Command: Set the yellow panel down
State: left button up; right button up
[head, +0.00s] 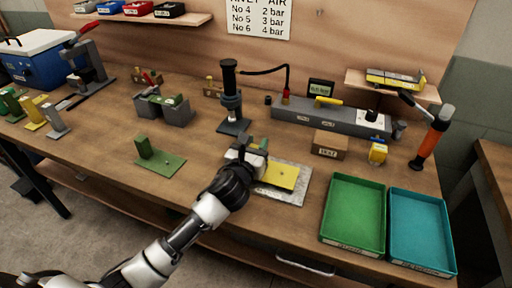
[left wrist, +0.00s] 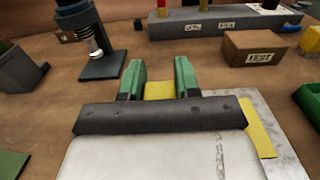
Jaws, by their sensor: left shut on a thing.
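The yellow panel (head: 280,174) is flat over a grey metal plate (head: 303,189) on the workbench. I cannot tell if it touches the plate. My left gripper (head: 254,147) is at the panel's left side. In the left wrist view its two green fingers (left wrist: 160,82) are shut on a yellow piece that looks like part of the panel. The panel's right part (left wrist: 262,138) shows beyond the gripper body, which hides the rest. My right gripper is not in view.
A black press-like stand (head: 232,100) is behind the gripper. A cardboard box marked TEST (head: 328,144) is behind the plate. A green tray (head: 354,212) and a teal tray (head: 420,230) are to the right. A green bracket (head: 160,160) lies left, with clear bench around it.

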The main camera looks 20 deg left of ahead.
pick_arm(q)
jog(key=shift+f, duration=0.25)
jog(key=shift+f, duration=0.15)
jog(key=o, duration=1)
jog(key=s, duration=1.2)
jog(key=shift+a+b, duration=0.25)
jog(key=shift+b, duration=0.1)
